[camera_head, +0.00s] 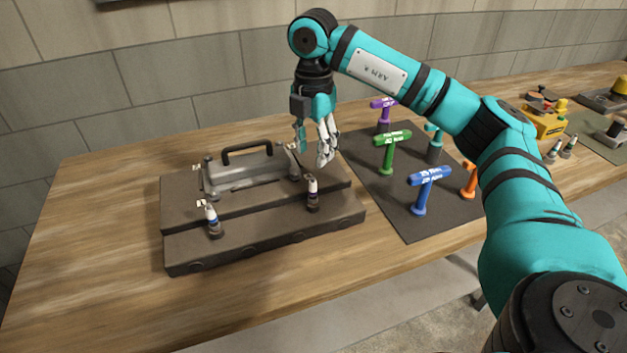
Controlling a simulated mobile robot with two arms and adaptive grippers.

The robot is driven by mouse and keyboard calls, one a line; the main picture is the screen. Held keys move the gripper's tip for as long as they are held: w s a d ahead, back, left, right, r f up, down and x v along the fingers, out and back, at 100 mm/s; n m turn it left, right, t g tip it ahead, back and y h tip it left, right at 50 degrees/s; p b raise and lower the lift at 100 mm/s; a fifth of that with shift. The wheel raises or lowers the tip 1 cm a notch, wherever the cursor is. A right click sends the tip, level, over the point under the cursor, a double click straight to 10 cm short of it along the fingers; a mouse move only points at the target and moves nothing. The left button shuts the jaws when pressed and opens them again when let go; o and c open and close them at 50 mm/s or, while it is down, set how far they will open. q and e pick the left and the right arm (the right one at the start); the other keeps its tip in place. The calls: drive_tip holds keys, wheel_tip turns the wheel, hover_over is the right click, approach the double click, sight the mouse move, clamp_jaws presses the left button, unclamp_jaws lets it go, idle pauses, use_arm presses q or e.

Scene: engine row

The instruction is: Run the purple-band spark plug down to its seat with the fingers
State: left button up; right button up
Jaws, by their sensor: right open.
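The dark engine block (265,238) lies on the wooden bench. A white spark plug (212,219) with a bluish band stands upright in its front left. Another white spark plug (312,194) with a dark band stands upright in its front right. Small white tags show at the back left and back right, but any plugs there are mostly hidden. I cannot make out for certain which plug has the purple band. My right gripper (314,155) is open, fingers pointing down, above the block's back right corner. It appears empty. My left gripper is out of view.
A grey cover with a black handle (252,152) sits on the block. On a dark mat (405,223) to the right stand T-handled tools: purple (383,108), green (391,143), blue (428,182), orange (468,182) and teal. Bench at left is clear.

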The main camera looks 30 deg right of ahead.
sight(313, 178)
wheel_tip(313, 178, down, 9)
drive_tip(key=shift+f+p, duration=0.1)
drive_tip(key=shift+p, duration=0.9)
drive_tip(key=shift+a+f, duration=0.1)
drive_tip(key=shift+f, duration=0.55)
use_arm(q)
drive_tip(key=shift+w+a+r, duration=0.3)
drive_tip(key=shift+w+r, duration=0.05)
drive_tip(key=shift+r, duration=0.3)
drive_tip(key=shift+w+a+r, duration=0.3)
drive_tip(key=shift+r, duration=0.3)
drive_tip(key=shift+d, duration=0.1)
use_arm(e)
drive_tip(key=shift+c, duration=0.3)
